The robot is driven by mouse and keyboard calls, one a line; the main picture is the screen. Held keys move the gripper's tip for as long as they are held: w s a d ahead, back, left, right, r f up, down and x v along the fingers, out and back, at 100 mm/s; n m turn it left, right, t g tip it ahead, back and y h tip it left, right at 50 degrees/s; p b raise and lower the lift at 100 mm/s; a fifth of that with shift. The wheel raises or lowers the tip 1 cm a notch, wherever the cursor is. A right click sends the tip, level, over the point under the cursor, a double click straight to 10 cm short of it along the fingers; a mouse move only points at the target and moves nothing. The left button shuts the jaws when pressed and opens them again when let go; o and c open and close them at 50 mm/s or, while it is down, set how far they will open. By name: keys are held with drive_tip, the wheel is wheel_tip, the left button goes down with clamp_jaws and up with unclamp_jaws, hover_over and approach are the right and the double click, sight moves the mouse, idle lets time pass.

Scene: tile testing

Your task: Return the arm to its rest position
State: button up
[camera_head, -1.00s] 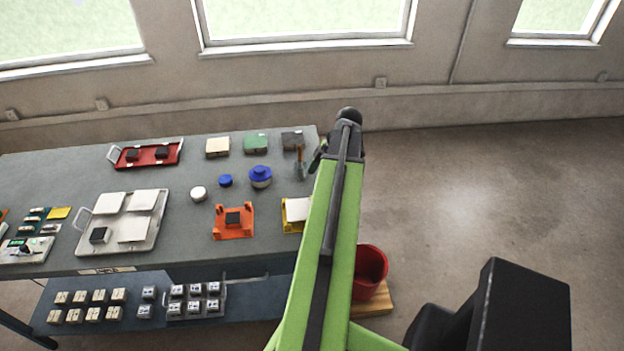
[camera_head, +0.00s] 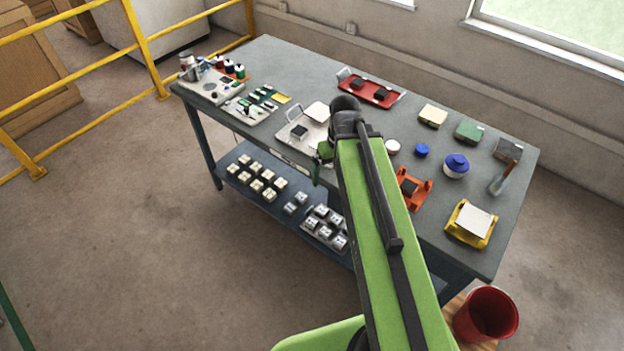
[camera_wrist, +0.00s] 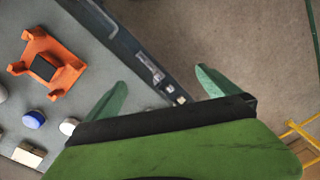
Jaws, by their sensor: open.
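My green arm (camera_head: 385,240) reaches up from the bottom of the head view, its far end over the front edge of the grey worktable (camera_head: 300,85). My gripper (camera_wrist: 160,92) shows in the wrist view as two green fingers spread well apart with nothing between them. Below and between the fingers are the table's edge, the lower shelf and the floor. In the head view the gripper is mostly hidden behind the arm's dark end joint; only a green bit shows beside the white tray (camera_head: 285,133).
An orange fixture (camera_head: 424,192), a yellow fixture (camera_head: 471,240) and a blue-lidded jar (camera_head: 456,166) stand right of the arm. A red tray (camera_head: 370,93) lies at the back. Yellow railing (camera_head: 150,60) runs at left; floor at lower left is clear.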

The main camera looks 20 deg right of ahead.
drive_tip(key=a+m, duration=0.1)
drive_tip(key=a, duration=0.7)
drive_tip(key=shift+s+h, duration=0.15)
drive_tip(key=shift+h, duration=0.15)
drive_tip(key=shift+a, duration=0.1)
